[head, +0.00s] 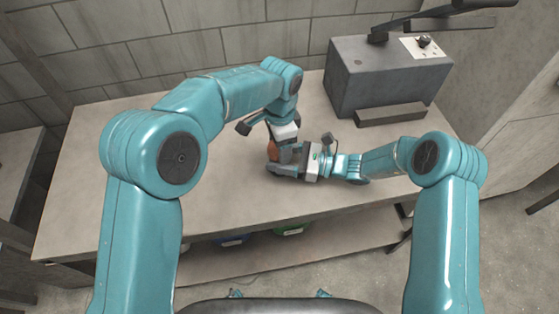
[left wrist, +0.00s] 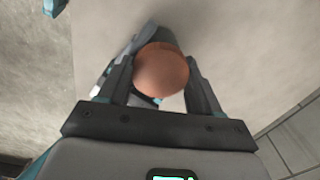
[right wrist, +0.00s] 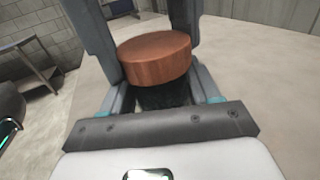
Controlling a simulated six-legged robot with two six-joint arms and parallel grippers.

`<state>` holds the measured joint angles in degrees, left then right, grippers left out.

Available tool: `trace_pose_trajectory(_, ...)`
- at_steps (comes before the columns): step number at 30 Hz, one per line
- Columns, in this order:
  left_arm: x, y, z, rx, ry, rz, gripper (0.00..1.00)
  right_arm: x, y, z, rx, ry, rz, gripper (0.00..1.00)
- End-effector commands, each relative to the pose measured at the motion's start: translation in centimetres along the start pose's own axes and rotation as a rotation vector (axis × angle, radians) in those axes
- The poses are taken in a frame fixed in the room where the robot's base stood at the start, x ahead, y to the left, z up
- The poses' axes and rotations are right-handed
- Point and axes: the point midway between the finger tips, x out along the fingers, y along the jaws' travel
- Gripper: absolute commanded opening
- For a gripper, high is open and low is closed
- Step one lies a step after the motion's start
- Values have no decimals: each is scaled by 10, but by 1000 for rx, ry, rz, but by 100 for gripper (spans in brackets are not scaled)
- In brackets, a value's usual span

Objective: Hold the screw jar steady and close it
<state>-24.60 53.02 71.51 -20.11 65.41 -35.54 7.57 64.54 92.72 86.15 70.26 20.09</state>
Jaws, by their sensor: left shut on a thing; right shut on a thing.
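The screw jar stands on the workbench with its round brown wooden lid (head: 272,149) on top. The lid also shows from above in the left wrist view (left wrist: 161,72) and from the side in the right wrist view (right wrist: 155,59). My left gripper (head: 279,146) comes down from above and is shut on the lid, one finger on each side. My right gripper (head: 284,167) lies low and level, shut on the dark jar body (right wrist: 163,97) just under the lid. Most of the jar body is hidden by the fingers. Whether lid and body are fully joined cannot be told.
The workbench (head: 120,190) is clear to the left of the jar. A grey machine box (head: 365,78) with a low block (head: 390,114) in front stands at the back right. Blue (head: 234,240) and green (head: 290,230) bins sit under the front edge.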

Motion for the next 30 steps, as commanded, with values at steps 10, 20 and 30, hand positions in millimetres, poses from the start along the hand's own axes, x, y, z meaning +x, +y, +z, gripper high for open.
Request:
trace_pose_trajectory(10,1,1,0,922,0,2,27,0,0,-2,3,4,-1,0)
trace_pose_trajectory(20,2,1,0,1706,1,3,27,0,0,-2,3,4,-1,0)
trace_pose_trajectory(30,2,1,0,1733,1,3,89,0,0,-2,3,4,-2,0)
